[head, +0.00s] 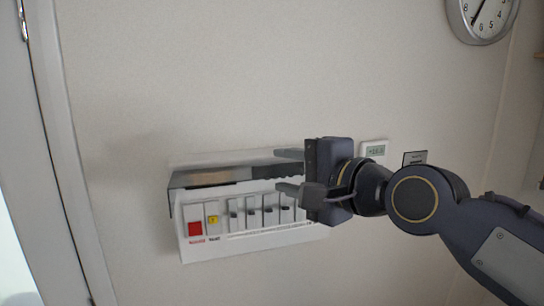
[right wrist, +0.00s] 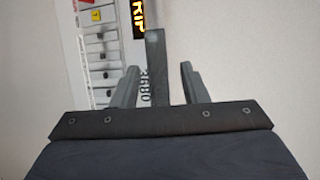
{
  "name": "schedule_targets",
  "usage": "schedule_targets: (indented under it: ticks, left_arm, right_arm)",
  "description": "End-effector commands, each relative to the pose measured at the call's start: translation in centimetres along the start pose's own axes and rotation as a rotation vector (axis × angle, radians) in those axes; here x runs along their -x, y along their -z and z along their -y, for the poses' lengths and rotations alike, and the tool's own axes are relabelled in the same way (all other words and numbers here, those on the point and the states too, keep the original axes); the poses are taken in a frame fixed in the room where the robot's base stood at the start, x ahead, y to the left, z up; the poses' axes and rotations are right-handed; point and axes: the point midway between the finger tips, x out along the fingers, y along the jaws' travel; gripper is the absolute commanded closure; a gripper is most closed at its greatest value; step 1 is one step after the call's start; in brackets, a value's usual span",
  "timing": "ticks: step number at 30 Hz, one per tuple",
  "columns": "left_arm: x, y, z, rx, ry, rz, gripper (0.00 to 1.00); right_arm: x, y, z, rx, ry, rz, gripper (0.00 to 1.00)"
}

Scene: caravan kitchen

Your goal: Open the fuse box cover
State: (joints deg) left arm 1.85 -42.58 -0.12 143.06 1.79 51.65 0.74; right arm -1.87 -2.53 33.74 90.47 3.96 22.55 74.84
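The white fuse box (head: 250,240) hangs on the wall in the head view. Its front shows a red switch, a yellow switch and a row of grey breakers. Its dark tinted cover (head: 222,177) lies as a band along the top, above the breakers, and appears tilted outward; the exact angle is unclear. My right gripper (head: 284,171) is open at the box's right end, hiding part of it. In the right wrist view, a grey bar (right wrist: 156,65), likely the cover's end, stands between the spread fingers, with gaps on both sides. My left gripper is out of view.
A round clock (head: 482,18) hangs at upper right. A door frame (head: 62,150) runs down the left. The wall above the box is clear.

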Motion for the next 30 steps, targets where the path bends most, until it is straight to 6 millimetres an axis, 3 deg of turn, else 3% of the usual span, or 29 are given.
schedule_targets:
  ticks: [3,9,19,28,30]
  left_arm:
    - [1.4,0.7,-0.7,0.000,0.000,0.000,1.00]
    - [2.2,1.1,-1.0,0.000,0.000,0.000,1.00]
    - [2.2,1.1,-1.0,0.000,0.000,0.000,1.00]
    - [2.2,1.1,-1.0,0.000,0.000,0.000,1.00]
    - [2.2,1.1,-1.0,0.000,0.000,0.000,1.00]
  right_arm:
    - [-2.0,-0.2,0.3,0.000,-0.005,0.005,0.60]
    - [-4.1,0.0,0.1,0.001,-0.003,0.001,0.60]
    - [-4.5,0.0,-0.1,0.003,-0.002,0.000,0.60]
    - [-4.5,0.0,-0.1,0.003,-0.001,0.000,0.98]
    - [-4.5,0.0,0.0,0.004,-0.001,0.000,1.00]
